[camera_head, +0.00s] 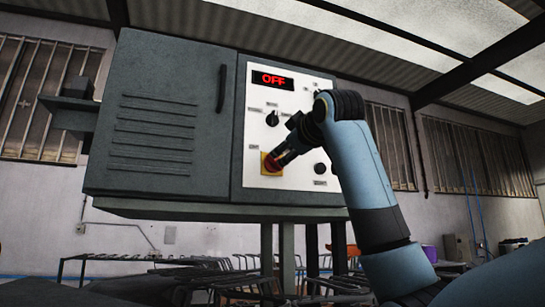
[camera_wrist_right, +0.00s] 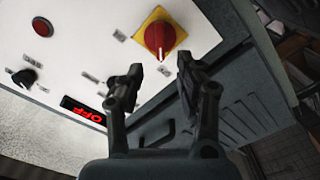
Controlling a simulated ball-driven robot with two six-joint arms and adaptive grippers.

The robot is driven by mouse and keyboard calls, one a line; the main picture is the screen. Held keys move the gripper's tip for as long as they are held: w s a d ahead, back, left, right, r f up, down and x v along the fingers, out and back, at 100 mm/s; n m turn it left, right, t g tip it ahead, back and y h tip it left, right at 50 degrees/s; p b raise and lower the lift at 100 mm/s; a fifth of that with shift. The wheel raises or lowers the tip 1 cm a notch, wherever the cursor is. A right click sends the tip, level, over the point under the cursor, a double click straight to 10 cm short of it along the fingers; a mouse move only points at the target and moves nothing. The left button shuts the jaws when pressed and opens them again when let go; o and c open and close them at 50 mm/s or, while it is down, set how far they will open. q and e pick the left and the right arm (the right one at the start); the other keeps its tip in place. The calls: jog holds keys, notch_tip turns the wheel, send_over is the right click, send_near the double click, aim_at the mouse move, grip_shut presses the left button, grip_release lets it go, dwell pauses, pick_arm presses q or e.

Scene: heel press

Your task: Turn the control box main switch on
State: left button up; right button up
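The control box (camera_head: 165,125) is dark grey with a white panel (camera_head: 257,100) at its right. Its display (camera_head: 272,80) reads OFF in red. The main switch (camera_head: 267,168) is a red rotary knob on a yellow square plate, low on the panel. In the wrist view, the whole red knob (camera_wrist_right: 158,36) shows, with a white mark on its lower edge. My right gripper (camera_head: 279,157) is at the switch and partly covers it in the head view. In the wrist view, its two fingers (camera_wrist_right: 161,69) are apart, with nothing between them. My left gripper is not in view.
The panel also has black knobs (camera_head: 272,119) and a red button (camera_wrist_right: 42,27). The box's closed door has a black handle (camera_head: 221,88). A shelf (camera_head: 80,104) juts out at left. Metal racks (camera_head: 150,262) stand below. My right arm hides part of the panel's right side.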

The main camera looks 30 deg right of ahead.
aim_at(276, 159)
jog(key=p+x, duration=0.2)
jog(key=x, duration=0.5)
jog(key=shift+w+p, duration=0.3)
jog(key=shift+p, duration=0.05)
jog(key=shift+c, duration=1)
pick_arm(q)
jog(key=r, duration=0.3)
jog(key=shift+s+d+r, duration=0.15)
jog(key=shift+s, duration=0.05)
pick_arm(e)
grip_shut()
